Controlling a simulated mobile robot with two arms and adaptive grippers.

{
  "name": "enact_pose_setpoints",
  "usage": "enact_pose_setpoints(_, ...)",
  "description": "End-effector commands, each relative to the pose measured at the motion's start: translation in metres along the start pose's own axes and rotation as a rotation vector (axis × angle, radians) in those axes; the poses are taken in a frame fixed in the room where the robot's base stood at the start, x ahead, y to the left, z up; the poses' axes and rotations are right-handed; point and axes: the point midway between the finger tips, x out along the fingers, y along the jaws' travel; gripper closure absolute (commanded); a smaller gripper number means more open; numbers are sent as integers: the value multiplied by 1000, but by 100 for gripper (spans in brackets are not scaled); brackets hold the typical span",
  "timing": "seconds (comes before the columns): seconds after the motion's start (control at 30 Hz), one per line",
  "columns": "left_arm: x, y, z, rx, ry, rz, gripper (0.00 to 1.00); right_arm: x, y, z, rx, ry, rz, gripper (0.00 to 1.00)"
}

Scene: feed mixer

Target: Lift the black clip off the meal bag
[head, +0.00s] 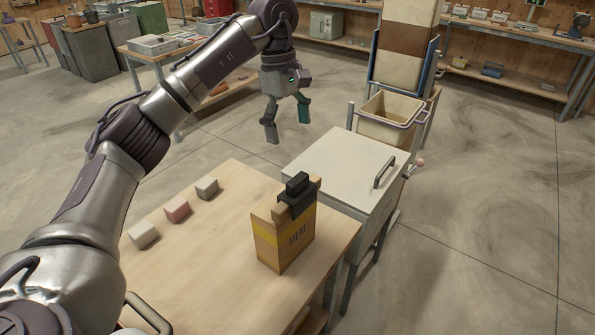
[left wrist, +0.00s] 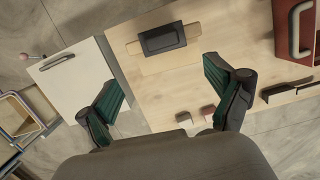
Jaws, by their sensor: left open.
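The meal bag (head: 283,240), brown and yellow with "MEAL" on its front, stands upright on the wooden table. The black clip (head: 297,198) sits over its folded top. The left wrist view shows the clip (left wrist: 163,39) from above, across the tan bag top (left wrist: 170,62). My left gripper (head: 288,129) is open and empty, raised above and behind the bag in the head view, apart from it. In the left wrist view, its two fingers (left wrist: 165,88) are spread wide, with the clip beyond them, nearly centred between them. My right gripper is not in view.
Several small blocks (head: 177,209) lie left of the bag on the table (head: 215,255). A white-lidded bin (head: 340,160) with a handle stands beside the table. A beige tub (head: 388,112) stands behind it. A red box (left wrist: 293,30) with a handle shows in the left wrist view.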

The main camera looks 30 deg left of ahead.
Motion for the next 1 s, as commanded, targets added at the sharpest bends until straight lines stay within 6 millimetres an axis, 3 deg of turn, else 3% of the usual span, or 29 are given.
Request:
enact_pose_setpoints(0.1,9,-1,-2,1,7,-7,8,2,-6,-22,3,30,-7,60)
enact_pose_setpoints(0.17,20,-2,-2,2,7,-9,8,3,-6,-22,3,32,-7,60)
enact_pose_setpoints(0.27,41,-2,-1,2,4,-9,8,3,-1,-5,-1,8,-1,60)
enact_pose_setpoints(0.4,65,-2,-1,1,3,-7,8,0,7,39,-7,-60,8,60)
enact_pose_setpoints(0.53,79,-1,-2,0,5,-4,8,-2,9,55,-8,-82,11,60)
enact_pose_setpoints(0.67,85,-1,-2,0,5,-4,8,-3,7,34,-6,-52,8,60)
enact_pose_setpoints(0.83,106,1,0,-1,3,-9,8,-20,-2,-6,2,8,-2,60)
enact_pose_setpoints(1.0,129,2,-1,-1,5,-5,8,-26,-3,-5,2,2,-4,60)
